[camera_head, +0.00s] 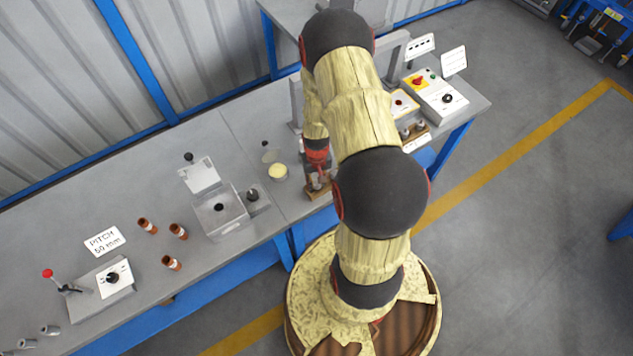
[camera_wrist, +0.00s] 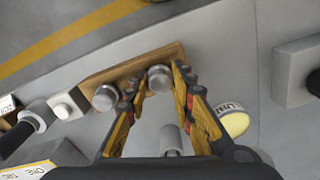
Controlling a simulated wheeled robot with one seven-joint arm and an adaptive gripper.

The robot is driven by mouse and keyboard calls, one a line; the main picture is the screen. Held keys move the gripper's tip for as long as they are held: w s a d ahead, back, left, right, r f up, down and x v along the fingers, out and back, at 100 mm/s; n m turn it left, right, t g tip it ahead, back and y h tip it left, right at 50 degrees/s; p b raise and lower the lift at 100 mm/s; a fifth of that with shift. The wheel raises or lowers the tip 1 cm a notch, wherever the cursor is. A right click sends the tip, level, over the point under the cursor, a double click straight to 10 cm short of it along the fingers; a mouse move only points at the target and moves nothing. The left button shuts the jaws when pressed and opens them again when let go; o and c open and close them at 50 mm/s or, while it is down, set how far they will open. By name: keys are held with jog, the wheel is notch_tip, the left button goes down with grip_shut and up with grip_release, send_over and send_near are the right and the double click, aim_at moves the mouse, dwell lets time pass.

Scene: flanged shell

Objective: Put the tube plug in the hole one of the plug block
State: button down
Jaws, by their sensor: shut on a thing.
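The wooden plug block (camera_wrist: 130,69) lies on the grey table and bears two grey metal plugs in the wrist view. It also shows in the head view (camera_head: 318,192), partly hidden by my arm. One plug, the tube plug (camera_wrist: 160,78), is between my fingertips at the block's right end; I cannot tell whether it sits in a hole or just above one. The other plug (camera_wrist: 105,97) stands to its left, beside my left finger. My gripper (camera_wrist: 157,82) is shut on the tube plug. In the head view my gripper (camera_head: 317,172) is over the block.
A yellow-filled round cup (camera_head: 278,172) stands left of the block. A grey box with an open lid (camera_head: 220,212) is further left. Several brown tubes (camera_head: 148,226) lie beyond it. A control box (camera_head: 436,94) and a second wooden block (camera_head: 416,132) are to the right.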

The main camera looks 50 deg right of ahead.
jog(key=shift+s+a+f+b, duration=0.25)
jog(key=shift+s+f+b, duration=0.1)
jog(key=shift+f, duration=0.25)
jog(key=c, duration=1.8)
grip_release()
jog(key=shift+f, duration=0.1)
jog(key=shift+c, duration=0.2)
jog(key=o, duration=0.3)
jog(key=shift+w+d+f, duration=0.1)
jog(key=shift+w, duration=0.05)
jog(key=shift+r, duration=0.25)
